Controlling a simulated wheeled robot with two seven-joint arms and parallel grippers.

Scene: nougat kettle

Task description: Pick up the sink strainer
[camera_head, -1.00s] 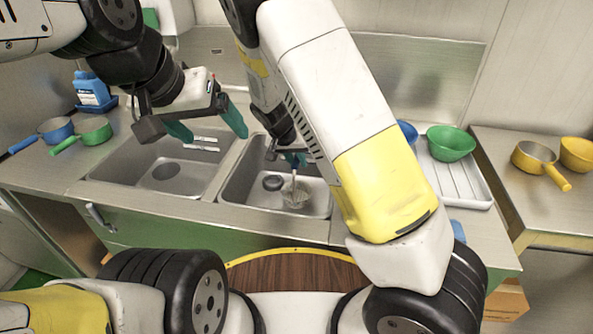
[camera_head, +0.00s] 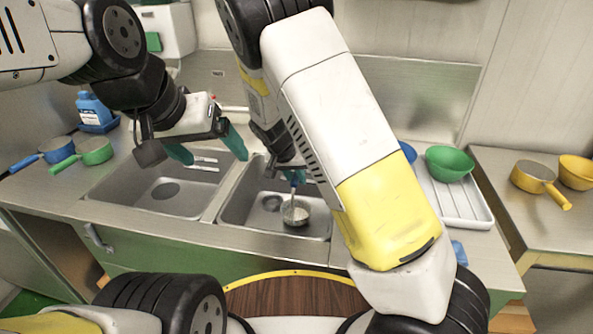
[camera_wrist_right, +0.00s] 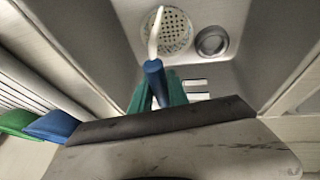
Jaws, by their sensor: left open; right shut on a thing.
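The strainer (camera_head: 296,215) has a round perforated head, a thin pale shaft and a blue handle. Its head is in the right sink basin, and it also shows in the right wrist view (camera_wrist_right: 174,30). My right gripper (camera_wrist_right: 158,88) is shut on the blue handle with its green fingers; in the head view it is partly hidden by my arm. Whether the strainer head touches the basin floor I cannot tell. My left gripper (camera_head: 208,149) is open and empty above the left basin.
The right basin (camera_head: 232,207) has a round drain (camera_wrist_right: 212,41) beside the strainer head. The left basin (camera_head: 120,189) is empty. Blue (camera_head: 57,150) and green (camera_head: 96,151) pans stand at left. A green bowl (camera_head: 449,163) sits on a white rack (camera_head: 470,213) at right.

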